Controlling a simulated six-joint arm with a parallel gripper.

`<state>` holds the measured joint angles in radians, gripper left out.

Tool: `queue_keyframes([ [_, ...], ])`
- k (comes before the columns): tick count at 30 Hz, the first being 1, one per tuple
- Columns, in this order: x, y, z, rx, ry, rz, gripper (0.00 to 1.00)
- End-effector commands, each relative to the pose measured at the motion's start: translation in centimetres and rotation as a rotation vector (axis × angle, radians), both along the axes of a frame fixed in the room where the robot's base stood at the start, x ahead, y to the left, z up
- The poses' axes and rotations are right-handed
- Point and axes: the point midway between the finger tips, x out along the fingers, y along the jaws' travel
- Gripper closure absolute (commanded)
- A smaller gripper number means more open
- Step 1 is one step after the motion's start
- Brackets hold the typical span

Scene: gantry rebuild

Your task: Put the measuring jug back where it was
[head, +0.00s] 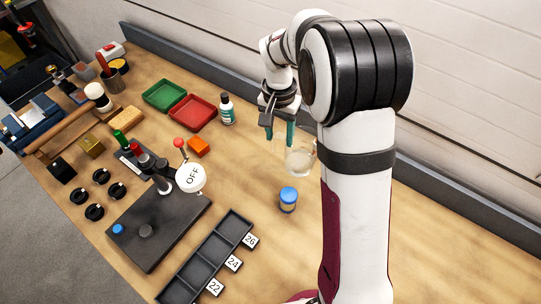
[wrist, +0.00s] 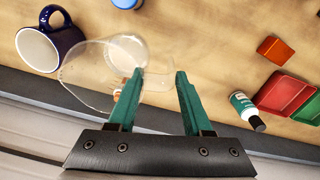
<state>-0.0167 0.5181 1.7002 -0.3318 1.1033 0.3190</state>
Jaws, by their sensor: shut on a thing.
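The measuring jug (head: 300,161) is clear and see-through, and is partly hidden behind my arm in the head view. It also shows in the wrist view (wrist: 88,72), left of and around the left finger. My gripper (head: 282,137) is shut on the jug, with its green fingers at the jug's left side in the head view. In the wrist view the fingers of my gripper (wrist: 160,78) stand some way apart, and the part held between them is hard to make out. I cannot tell whether the jug's base touches the table.
A blue-lidded jar (head: 288,200) stands nearby. A dark blue mug (wrist: 62,32) stands close to the jug. A wall ledge (head: 438,205) runs behind.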

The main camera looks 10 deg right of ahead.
Motion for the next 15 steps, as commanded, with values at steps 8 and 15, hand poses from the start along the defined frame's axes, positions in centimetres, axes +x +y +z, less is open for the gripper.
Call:
queue_keyframes([
  [8,0.1,0.0,6.1,-0.001,-0.004,0.001,1.00],
  [15,0.0,0.0,9.5,-0.001,-0.003,0.000,1.00],
])
